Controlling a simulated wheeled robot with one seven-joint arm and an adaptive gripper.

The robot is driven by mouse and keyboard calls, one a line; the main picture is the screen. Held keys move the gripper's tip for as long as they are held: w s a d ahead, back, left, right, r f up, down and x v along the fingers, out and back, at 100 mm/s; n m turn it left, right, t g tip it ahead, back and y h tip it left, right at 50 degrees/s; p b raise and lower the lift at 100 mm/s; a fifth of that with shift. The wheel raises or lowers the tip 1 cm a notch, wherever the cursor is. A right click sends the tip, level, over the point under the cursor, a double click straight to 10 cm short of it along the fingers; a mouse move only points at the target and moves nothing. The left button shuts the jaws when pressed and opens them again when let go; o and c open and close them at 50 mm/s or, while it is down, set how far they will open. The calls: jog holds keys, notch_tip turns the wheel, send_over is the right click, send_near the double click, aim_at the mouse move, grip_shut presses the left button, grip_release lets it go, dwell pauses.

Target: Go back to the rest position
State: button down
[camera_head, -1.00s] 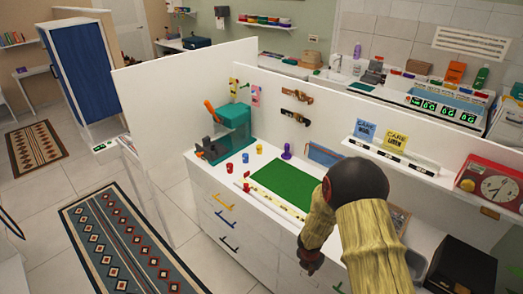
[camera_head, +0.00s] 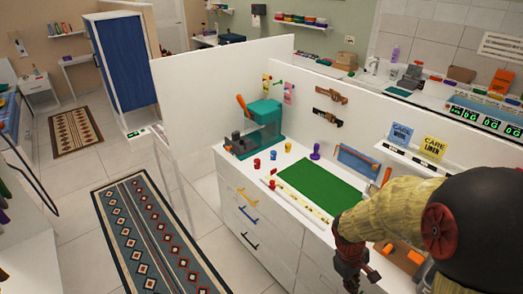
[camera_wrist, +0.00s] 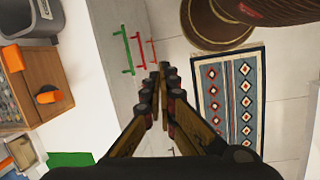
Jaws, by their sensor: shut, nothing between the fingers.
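My gripper (camera_head: 352,272) hangs at the front edge of the white counter in the head view, fingers pointing down. In the wrist view my gripper (camera_wrist: 164,76) is shut, its fingertips together and nothing between them. Its fingers point past the drawer fronts toward the floor. My arm fills the lower right of the head view and hides part of the counter. The green mat (camera_head: 318,188) lies on the counter, left of and beyond my gripper. A corner of the green mat (camera_wrist: 70,159) shows in the wrist view.
White drawers (camera_head: 262,228) run below the counter. A patterned rug (camera_head: 150,235) lies on open floor to the left; this rug (camera_wrist: 230,100) also shows in the wrist view. A teal machine (camera_head: 265,122) stands at the counter's far end. A wooden box (camera_wrist: 35,85) is near my gripper.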

jog(key=s+a+r+m+t+y+b, duration=0.1)
jog(key=s+a+r+m+t+b, duration=0.2)
jog(key=r, duration=0.6)
jog(key=s+a+r+m+t+y+b, duration=0.1)
jog(key=s+a+r+m+t+b, duration=0.2)
jog(key=s+r, duration=0.4)
notch_tip(320, 180, up, 3)
jog(key=a+t, duration=0.1)
jog(key=a, duration=0.1)
jog(key=shift+s+a+r+y+b, duration=0.15)
jog(key=shift+a+y+b, duration=0.15)
